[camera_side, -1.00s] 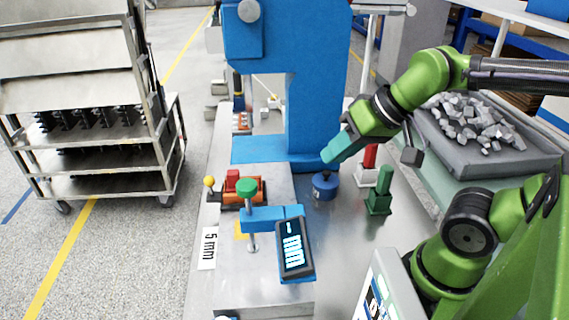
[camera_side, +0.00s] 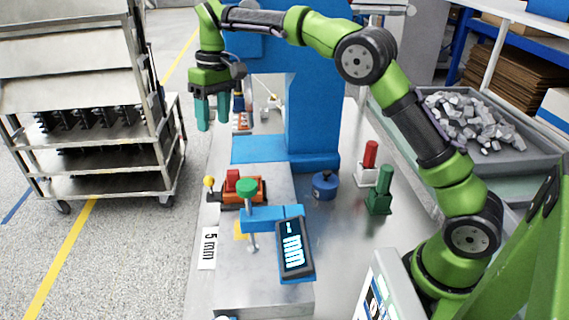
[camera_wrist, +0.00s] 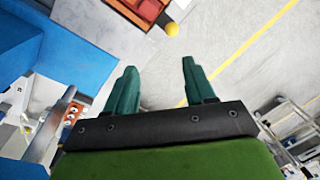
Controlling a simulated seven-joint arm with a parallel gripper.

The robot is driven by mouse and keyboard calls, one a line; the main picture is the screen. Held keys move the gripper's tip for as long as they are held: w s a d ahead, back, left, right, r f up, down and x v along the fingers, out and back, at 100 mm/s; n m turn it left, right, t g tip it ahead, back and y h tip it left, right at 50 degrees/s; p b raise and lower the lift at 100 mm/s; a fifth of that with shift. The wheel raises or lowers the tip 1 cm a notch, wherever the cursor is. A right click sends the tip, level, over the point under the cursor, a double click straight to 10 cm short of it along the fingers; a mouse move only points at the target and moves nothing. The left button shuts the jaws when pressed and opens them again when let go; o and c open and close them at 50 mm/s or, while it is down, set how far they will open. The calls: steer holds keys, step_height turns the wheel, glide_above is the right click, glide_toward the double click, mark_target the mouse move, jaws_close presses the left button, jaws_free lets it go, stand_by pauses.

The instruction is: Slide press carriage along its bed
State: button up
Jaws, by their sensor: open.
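The likely press carriage is an orange block (camera_side: 258,190) with a red part (camera_side: 232,180) on top and a yellow ball knob (camera_side: 209,182) on its left side. It sits on the grey metal bed (camera_side: 265,265) in front of the blue press column. My gripper (camera_side: 213,124) is open and empty, pointing down, in the air above and behind the knob in the side view. In the wrist view my gripper (camera_wrist: 157,68) shows two green fingers apart with nothing between them. The orange block (camera_wrist: 138,8) and yellow knob (camera_wrist: 172,29) appear beyond the fingertips, at the top.
The blue press column (camera_side: 312,115) stands right of my gripper. A green-knobbed blue clamp (camera_side: 262,218) and a display (camera_side: 295,248) stand in front of the carriage. A blue round part (camera_side: 325,186) and red and green posts are to the right. A metal cart (camera_side: 95,130) stands left.

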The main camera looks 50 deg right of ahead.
steer(key=shift+n+y, duration=0.3)
steer(key=shift+n, duration=0.3)
steer(key=a+f, duration=0.1)
steer(key=f, duration=0.3)
steer(key=a+f, duration=0.1)
steer(key=f, duration=0.4)
steer(key=s+a+f, duration=0.1)
steer(key=a+f, duration=0.1)
steer(key=f, duration=0.2)
steer(key=shift+a+f, duration=0.1)
steer(key=shift+f, duration=0.1)
jaws_close()
